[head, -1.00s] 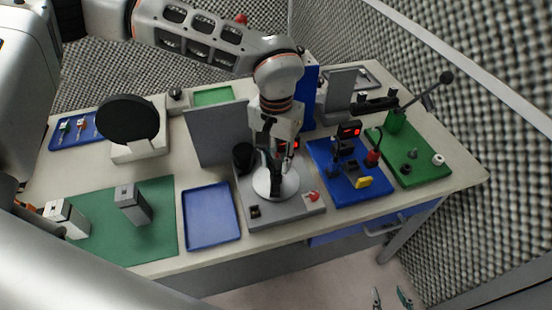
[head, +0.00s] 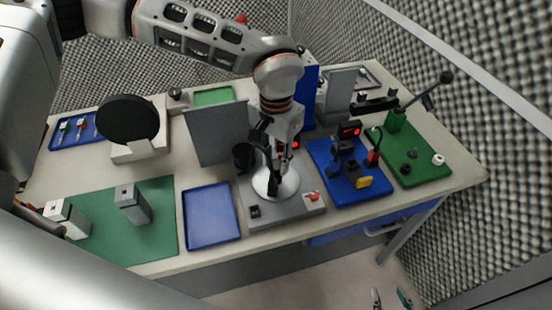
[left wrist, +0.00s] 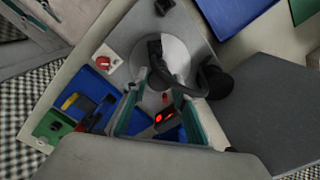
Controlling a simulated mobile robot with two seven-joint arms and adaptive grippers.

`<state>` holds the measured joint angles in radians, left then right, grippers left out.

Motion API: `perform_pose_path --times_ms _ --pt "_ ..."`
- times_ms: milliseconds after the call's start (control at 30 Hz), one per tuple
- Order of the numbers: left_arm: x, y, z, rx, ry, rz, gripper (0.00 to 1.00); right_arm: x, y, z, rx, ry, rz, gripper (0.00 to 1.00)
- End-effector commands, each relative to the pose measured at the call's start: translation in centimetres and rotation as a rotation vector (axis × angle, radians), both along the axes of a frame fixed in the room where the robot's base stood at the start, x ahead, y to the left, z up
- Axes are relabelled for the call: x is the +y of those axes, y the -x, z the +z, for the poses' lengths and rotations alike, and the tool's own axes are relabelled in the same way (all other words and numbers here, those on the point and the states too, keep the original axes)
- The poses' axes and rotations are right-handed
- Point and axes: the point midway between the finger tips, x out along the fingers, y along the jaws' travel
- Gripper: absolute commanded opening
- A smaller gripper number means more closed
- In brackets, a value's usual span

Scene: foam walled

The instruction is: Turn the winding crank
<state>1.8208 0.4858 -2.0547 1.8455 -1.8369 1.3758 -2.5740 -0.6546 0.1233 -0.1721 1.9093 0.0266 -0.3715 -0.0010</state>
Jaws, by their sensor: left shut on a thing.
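A white round disc (head: 265,188) sits on a grey board (head: 285,213) in the middle of the table. A dark crank-like part stands over it, and in the left wrist view a black arm (left wrist: 196,76) crosses the white disc (left wrist: 174,48). My left gripper (head: 273,180) points down at the disc and is shut on the crank's handle, largely hidden by the fingers. Its teal-lined fingers (left wrist: 163,86) show in the left wrist view. My right gripper (head: 390,299) shows only its two parted fingertips, over the floor at the bottom right, apart from the table.
A black cup-like cylinder (head: 243,155) and an upright grey panel (head: 216,134) stand close to the disc. A red knob (head: 312,196) is at the board's right. A blue tray (head: 212,213) lies left; a blue board (head: 345,190) with devices lies right.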

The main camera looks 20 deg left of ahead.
Motion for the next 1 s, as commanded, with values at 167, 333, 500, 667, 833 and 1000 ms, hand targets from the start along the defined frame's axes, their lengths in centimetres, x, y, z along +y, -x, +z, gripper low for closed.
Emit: perform_pose_path --times_ms 167,333,500,667,833,1000 --pt "0.0 -0.1 0.1 -0.004 0.001 0.001 0.44 0.1 0.0 0.0 0.000 -0.002 -0.002 0.40" --pt "0.0 -0.1 0.1 -0.002 0.001 0.001 0.44 0.2 0.0 0.0 0.000 -0.006 -0.004 0.40" --pt "0.0 -0.1 0.2 -0.002 0.001 0.001 0.44 0.2 0.1 -0.1 0.004 -0.005 -0.005 0.40" --pt "0.0 -0.1 1.6 -0.004 0.000 0.001 0.44 0.1 0.1 -0.1 0.003 -0.003 -0.003 0.40" --pt "0.0 -0.2 4.9 -0.007 0.001 0.002 0.44 0.1 0.0 0.0 0.001 -0.003 -0.002 0.40" --pt "0.0 -0.2 8.4 -0.006 0.001 0.003 0.44 0.1 0.0 0.0 0.001 -0.003 -0.002 0.40"
